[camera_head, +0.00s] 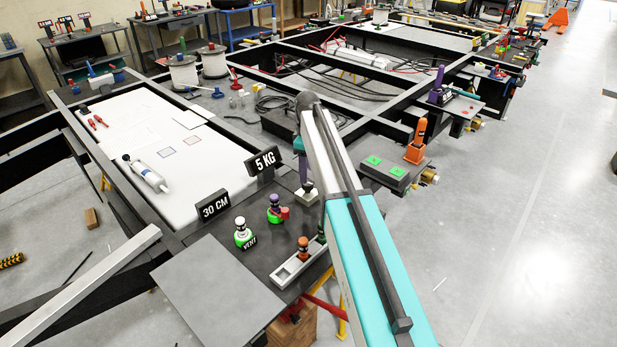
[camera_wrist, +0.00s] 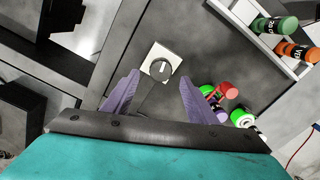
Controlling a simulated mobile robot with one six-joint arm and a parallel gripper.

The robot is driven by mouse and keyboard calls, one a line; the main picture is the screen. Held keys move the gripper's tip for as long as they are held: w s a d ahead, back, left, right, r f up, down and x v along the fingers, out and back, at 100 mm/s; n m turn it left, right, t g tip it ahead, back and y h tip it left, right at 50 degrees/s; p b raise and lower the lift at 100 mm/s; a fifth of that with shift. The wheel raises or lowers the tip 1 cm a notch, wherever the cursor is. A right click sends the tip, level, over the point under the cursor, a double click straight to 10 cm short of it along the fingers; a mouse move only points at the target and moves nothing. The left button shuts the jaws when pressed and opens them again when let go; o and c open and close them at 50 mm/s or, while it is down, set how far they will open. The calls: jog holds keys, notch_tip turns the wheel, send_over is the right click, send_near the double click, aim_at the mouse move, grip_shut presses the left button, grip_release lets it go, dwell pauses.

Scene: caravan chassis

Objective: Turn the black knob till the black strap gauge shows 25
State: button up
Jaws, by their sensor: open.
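A round dark knob (camera_wrist: 160,68) with a pale mark on top sits on a small white square plate (camera_wrist: 150,54). In the head view the white block with the dark knob (camera_head: 307,187) stands on the dark panel, left of my arm. In the wrist view my gripper (camera_wrist: 158,88) is open, with its two purple fingers spread and nothing between them. The knob lies just beyond the fingertips, roughly centred between them; the height gap cannot be told. My arm hides most of the gripper in the head view.
A green-and-white bottle (camera_head: 244,234) and a purple-topped bottle (camera_head: 275,208) stand near the knob. A grey tray (camera_head: 284,279) holds an orange-topped bottle (camera_head: 303,248). A bare grey plate (camera_head: 217,290) lies in front.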

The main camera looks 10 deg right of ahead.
aim_at(308, 187)
jog(key=shift+f+p, duration=0.4)
jog(key=shift+f, duration=1.8)
